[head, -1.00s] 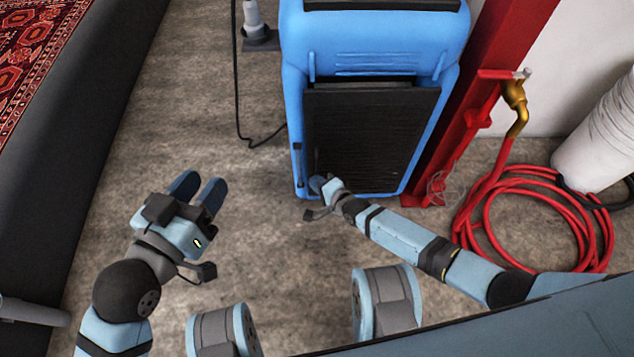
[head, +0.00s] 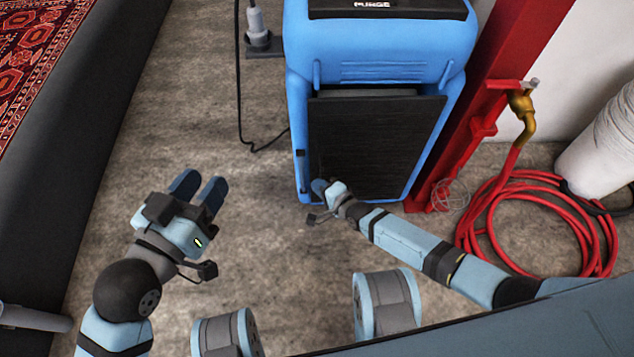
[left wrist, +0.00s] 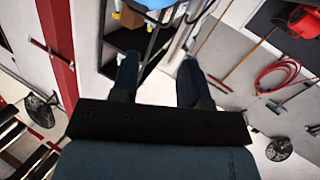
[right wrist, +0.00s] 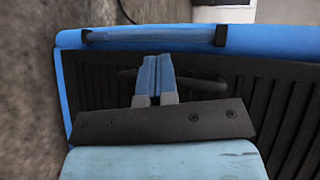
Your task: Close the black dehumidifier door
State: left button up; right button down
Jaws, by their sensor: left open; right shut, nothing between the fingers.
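The blue dehumidifier (head: 385,45) stands upright at the top centre of the head view. Its black door (head: 380,140) covers most of the front, with a narrow recess showing along the top edge. My right gripper (head: 319,187) is shut and empty at the door's lower left corner. In the right wrist view its fingertips (right wrist: 157,60) are together in front of the black slatted door (right wrist: 285,105), near a dark handle bar (right wrist: 205,86); contact is unclear. My left gripper (head: 200,184) is open and empty over the floor, away from the dehumidifier.
A red post (head: 490,110) with a brass tap (head: 522,108) stands close on the right. A coiled red hose (head: 500,225) lies beside it. A plug and black cable (head: 240,100) are at the left. Bare floor lies between.

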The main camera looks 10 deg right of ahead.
pick_arm(q)
notch_tip(320, 180, up, 6)
jog(key=n+t+p, duration=0.1)
jog(key=t+p, duration=0.1)
jog(key=p, duration=0.2)
jog(key=shift+s+a+r+t, duration=0.15)
jog(key=shift+s+r+t, duration=0.05)
jog(key=shift+t, duration=0.1)
pick_arm(e)
jog(key=v, duration=1.2)
jog(key=shift+s+d, duration=0.25)
jog(key=shift+r, duration=0.1)
